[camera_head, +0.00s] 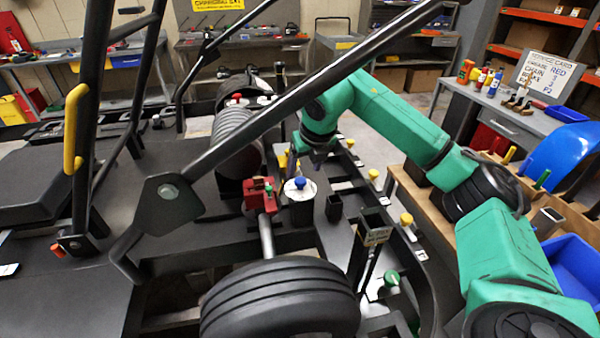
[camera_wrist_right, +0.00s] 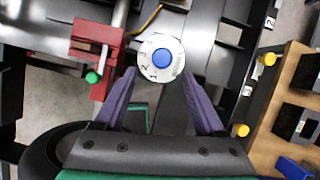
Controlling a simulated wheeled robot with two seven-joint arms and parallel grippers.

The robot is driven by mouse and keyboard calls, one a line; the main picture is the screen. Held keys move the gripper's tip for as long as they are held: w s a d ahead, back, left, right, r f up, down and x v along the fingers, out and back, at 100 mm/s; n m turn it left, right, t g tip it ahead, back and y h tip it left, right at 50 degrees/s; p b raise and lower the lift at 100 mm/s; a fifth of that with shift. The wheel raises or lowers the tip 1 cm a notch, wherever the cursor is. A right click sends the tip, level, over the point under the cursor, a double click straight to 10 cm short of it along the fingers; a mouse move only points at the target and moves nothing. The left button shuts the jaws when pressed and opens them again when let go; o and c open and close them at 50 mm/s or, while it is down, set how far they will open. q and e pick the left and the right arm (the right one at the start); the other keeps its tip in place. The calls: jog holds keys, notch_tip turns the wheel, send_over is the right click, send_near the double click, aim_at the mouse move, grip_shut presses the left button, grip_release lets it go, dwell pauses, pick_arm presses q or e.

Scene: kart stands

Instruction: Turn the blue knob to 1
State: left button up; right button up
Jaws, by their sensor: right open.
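The blue knob (camera_head: 300,183) sits on top of a round white dial on a dark cylindrical housing (camera_head: 301,212), beside the kart's engine. In the right wrist view the blue knob (camera_wrist_right: 162,58) is at the centre of the white dial (camera_wrist_right: 146,68); the dial's markings are too small to read surely. My right gripper (camera_head: 313,152) is close to the dial in the head view. In the right wrist view its two purple fingers (camera_wrist_right: 159,76) are spread apart and empty, with the knob just beyond and between their tips. My left gripper is not in view.
A red block (camera_head: 260,196) with a green knob stands left of the dial. A black tire (camera_head: 280,305) is in front, and a dark frame bar (camera_head: 300,100) crosses above. Yellow-capped posts (camera_head: 373,175) line the kart's right side. A wooden bin rack (camera_head: 425,210) stands at right.

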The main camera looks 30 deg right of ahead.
aim_at(301, 180)
jog(key=x, duration=0.3)
jog(key=p+x, duration=0.1)
jog(key=x, duration=0.1)
jog(key=shift+w+d+f, duration=0.2)
jog(key=shift+w+d, duration=0.1)
jog(key=shift+w, duration=0.05)
jog(key=shift+f, duration=0.15)
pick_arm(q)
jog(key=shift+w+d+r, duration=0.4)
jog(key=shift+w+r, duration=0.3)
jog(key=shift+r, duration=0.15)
pick_arm(e)
jog(key=shift+s+a, duration=0.15)
grip_shut()
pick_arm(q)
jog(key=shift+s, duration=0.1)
